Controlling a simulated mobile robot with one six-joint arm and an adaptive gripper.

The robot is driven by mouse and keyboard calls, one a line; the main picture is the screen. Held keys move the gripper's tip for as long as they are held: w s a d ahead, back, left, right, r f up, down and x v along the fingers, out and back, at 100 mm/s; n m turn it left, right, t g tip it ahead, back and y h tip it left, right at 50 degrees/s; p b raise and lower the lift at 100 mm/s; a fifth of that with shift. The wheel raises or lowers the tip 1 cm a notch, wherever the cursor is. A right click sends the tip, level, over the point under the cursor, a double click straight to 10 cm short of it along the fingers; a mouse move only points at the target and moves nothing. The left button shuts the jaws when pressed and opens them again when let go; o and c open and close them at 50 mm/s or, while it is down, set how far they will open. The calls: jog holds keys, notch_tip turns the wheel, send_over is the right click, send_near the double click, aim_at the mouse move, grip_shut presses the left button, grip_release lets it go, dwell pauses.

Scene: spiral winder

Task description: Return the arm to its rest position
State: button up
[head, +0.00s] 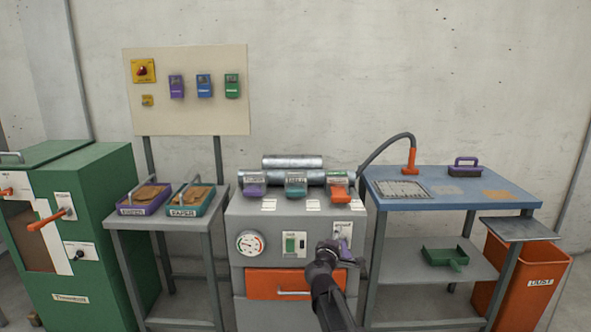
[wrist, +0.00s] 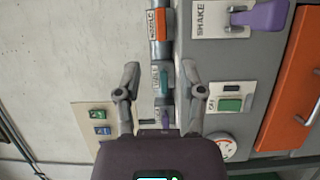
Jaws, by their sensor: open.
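My gripper (head: 342,250) is in front of the right part of the grey winder machine (head: 290,222), by its purple lever (head: 344,242). In the wrist view my gripper (wrist: 160,72) has its two fingers spread apart, with nothing between them. The same lever (wrist: 264,16), beside a plate reading SHAKE, is at the top right there, clear of the fingers. My arm comes up from the bottom of the head view and partly covers the machine's orange drawer (head: 276,284).
Purple, teal and orange labelled pieces stand along the machine's top by metal rolls (head: 292,161). A table with two trays (head: 145,199) is left, a green cabinet (head: 110,225) beyond. A blue-topped bench (head: 440,202) and orange dust bin (head: 535,285) are right.

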jog(key=s+d+f+m+g, duration=1)
jog(key=s+f, duration=0.2)
jog(key=s, duration=0.2)
jog(key=s+a+f+m+g+y, duration=0.2)
jog(key=s+a+f+g+y, duration=0.15)
jog(key=s, duration=0.35)
jog(key=s+a+f+m+g+y, duration=0.2)
jog(key=s+f+g+y, duration=0.15)
jog(key=s, duration=0.45)
notch_tip(320, 180, up, 26)
jog(key=p, duration=2.6)
jog(key=shift+w+r, duration=0.2)
jog(key=shift+w, duration=0.15)
